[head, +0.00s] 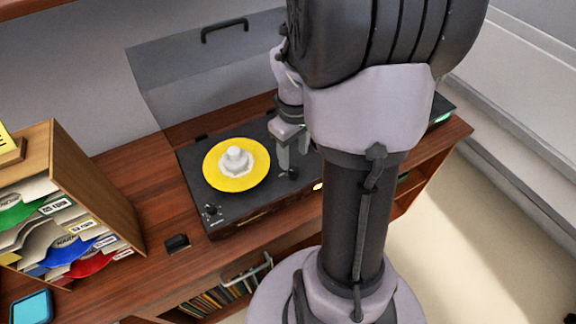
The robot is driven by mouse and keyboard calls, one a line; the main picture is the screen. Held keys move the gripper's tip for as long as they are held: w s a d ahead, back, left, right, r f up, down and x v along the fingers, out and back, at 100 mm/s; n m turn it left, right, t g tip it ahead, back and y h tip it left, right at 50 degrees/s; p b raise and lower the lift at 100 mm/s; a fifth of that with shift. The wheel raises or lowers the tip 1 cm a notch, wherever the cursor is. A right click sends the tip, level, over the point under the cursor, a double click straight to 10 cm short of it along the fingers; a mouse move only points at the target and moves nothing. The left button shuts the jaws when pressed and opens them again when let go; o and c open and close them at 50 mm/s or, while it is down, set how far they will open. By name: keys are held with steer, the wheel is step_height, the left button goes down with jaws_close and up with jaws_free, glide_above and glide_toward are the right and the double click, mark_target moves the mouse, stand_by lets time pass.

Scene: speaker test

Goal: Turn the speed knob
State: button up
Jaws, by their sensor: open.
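A black turntable (190,172) sits on the wooden cabinet, with a yellow disc (236,183) and a white centre piece on it. A small dark knob (212,210) with pale marks around it is at the deck's front left corner. Another small dark round part (290,174) shows at the deck's front right. I cannot read which one is the speed knob. My gripper (291,166) is open, pointing down over the right side of the deck, close to that right-hand part. I cannot tell whether they touch. My arm hides the right end of the deck.
A transparent lid with a black handle (225,28) stands behind the turntable. A wooden file box (98,160) with coloured dividers stands at the left. A small black block (177,243) lies on the cabinet top (128,213) in front. A teal item (32,308) is at lower left.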

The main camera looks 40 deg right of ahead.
mark_target(293, 170)
step_height(293, 170, down, 6)
steer(key=shift+f+b, duration=0.1)
steer(key=shift+b, duration=0.9)
jaws_close()
